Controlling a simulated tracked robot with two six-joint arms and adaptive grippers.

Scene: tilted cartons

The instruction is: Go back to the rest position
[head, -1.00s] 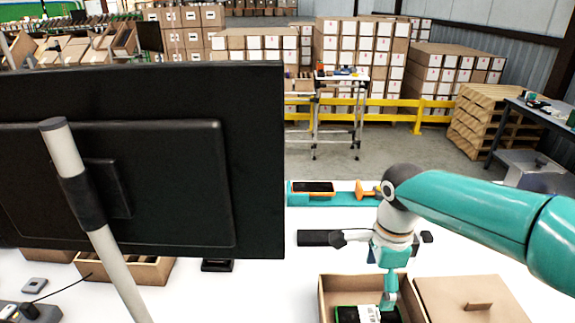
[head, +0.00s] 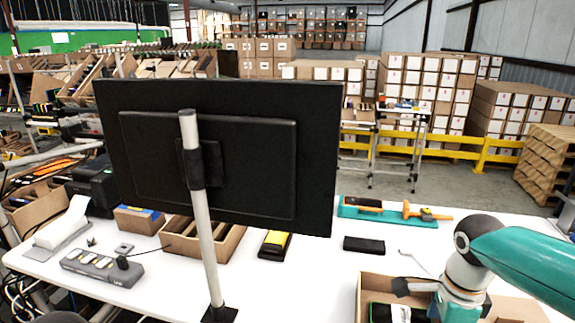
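My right arm is teal and comes in from the right. Its wrist and gripper (head: 452,303) point down at the open brown carton (head: 376,284) at the bottom right. A black and green item with a white label (head: 398,313) lies in the carton, just left of the gripper. My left gripper is not in view.
A black monitor on a grey pole (head: 205,255) stands over the white table (head: 300,285). A power strip (head: 103,268), a cardboard tray (head: 230,242), a yellow-black device (head: 274,245), a black box (head: 364,245) and a teal tray (head: 390,217) lie around it.

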